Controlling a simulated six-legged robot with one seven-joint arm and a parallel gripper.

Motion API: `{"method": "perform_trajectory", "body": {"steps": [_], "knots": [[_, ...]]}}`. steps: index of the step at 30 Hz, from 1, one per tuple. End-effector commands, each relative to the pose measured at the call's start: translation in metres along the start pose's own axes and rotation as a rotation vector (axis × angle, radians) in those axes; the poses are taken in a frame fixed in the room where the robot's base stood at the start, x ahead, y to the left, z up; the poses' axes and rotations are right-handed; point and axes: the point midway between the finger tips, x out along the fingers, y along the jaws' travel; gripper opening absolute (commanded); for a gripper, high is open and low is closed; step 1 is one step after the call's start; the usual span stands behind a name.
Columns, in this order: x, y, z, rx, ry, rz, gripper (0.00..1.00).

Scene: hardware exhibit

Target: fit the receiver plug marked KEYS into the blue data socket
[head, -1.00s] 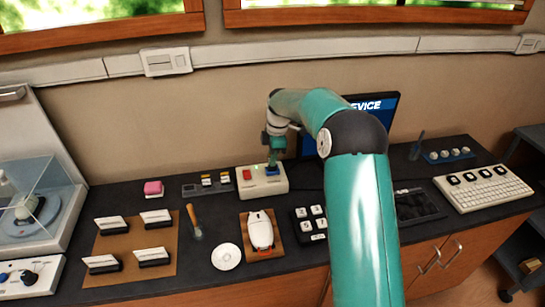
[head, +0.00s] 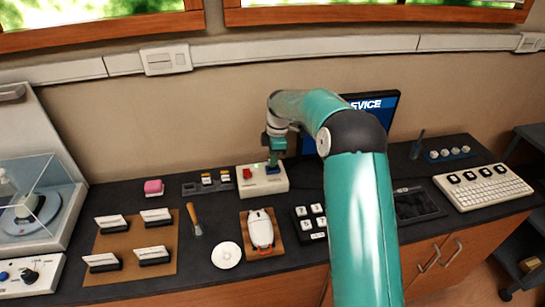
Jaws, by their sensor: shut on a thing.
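My gripper (head: 275,157) points down over the right part of a white box (head: 262,187) at the back of the bench. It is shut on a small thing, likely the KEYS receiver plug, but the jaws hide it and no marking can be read. The blue data socket (head: 272,170) is on the box top, directly under the jaws. Whether the plug touches the socket or is in it, I cannot tell. A red socket (head: 246,174) is on the left part of the same box.
A dark holder with small yellow-marked pieces (head: 206,179) stands left of the box, and a pink block (head: 153,187) beyond it. A white mouse (head: 260,229) on a brown mat and a keypad (head: 310,222) lie in front. A monitor (head: 376,112) stands behind my arm.

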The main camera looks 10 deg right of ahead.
Motion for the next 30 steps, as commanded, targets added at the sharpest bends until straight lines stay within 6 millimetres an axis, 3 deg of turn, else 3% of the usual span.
{"method": "perform_trajectory", "body": {"steps": [26,27,30], "knots": [[0.0099,0.0,0.0012,0.0,0.0,0.0,0.0],[0.0099,0.0,0.0012,0.0,0.0,0.0,0.18],[0.0099,0.0,0.0012,0.0,0.0,0.0,0.37]]}}
